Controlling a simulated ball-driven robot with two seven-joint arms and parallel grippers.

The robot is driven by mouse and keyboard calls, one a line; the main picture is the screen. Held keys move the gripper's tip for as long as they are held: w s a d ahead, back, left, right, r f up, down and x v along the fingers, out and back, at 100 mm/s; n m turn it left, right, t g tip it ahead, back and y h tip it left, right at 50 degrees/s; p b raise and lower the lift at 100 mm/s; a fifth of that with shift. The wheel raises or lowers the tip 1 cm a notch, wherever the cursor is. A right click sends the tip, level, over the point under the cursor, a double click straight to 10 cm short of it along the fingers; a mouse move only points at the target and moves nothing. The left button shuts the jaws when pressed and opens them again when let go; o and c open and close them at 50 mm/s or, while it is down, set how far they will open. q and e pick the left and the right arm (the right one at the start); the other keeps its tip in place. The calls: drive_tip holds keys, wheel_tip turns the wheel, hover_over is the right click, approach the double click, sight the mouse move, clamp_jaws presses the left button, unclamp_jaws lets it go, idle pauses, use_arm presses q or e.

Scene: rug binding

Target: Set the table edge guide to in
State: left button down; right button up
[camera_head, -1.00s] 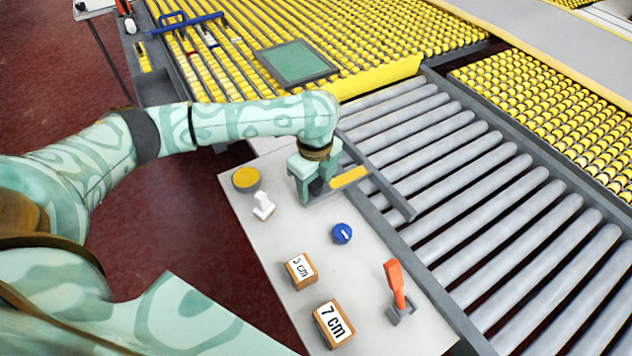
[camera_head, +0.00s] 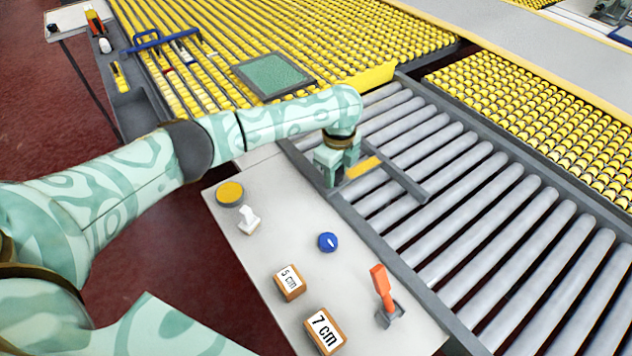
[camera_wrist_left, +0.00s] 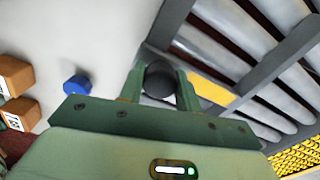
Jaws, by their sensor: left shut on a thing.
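The table edge guide (camera_head: 407,183) is a grey bar with a yellow plate (camera_head: 363,168), lying across the grey rollers beyond the panel's edge. My left gripper (camera_head: 333,180) is shut on the guide's dark round knob (camera_wrist_left: 160,80), with one finger on each side of it in the left wrist view. The yellow plate also shows there just right of the fingers (camera_wrist_left: 211,91). The gripper hides part of the guide's near side in the head view. My right gripper is not in view.
The light panel holds a yellow round button (camera_head: 230,192), a white switch (camera_head: 248,220), a blue knob (camera_head: 328,242), blocks marked 5 cm (camera_head: 290,283) and 7 cm (camera_head: 325,331), and an orange lever (camera_head: 381,287). A green pad (camera_head: 274,75) lies behind my left arm.

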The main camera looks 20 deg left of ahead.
use_arm(q)
drive_tip(key=shift+w+d, duration=0.15)
drive_tip(key=shift+w, duration=0.1)
drive_tip(key=c, duration=1)
unclamp_jaws()
wheel_tip(320, 180, up, 16)
drive_tip(key=p, duration=0.7)
drive_tip(key=shift+r, duration=0.15)
